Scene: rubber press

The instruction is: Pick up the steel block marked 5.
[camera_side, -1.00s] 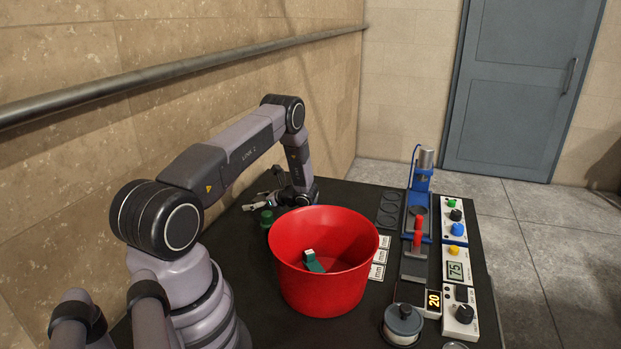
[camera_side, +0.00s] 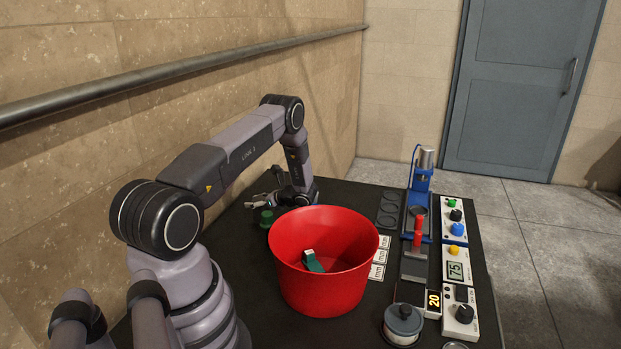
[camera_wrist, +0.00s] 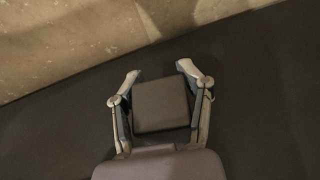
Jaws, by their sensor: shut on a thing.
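A dark grey, square-faced block (camera_wrist: 160,105) sits between the fingers of my gripper (camera_wrist: 159,73) in the wrist view. My gripper is shut on it, with one finger along each side. No number shows on the face in view, so I cannot read its mark. In the side view my gripper (camera_side: 262,198) is low over the far left of the black table, behind the red bucket. The block cannot be made out there. Whether it touches the table is unclear.
A red bucket (camera_side: 322,285) holding a green-and-white item (camera_side: 312,261) stands just in front of my gripper. A small green object (camera_side: 267,217) is close by. A blue press (camera_side: 419,185) and control boxes (camera_side: 455,262) line the right. The stone wall is close on the left.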

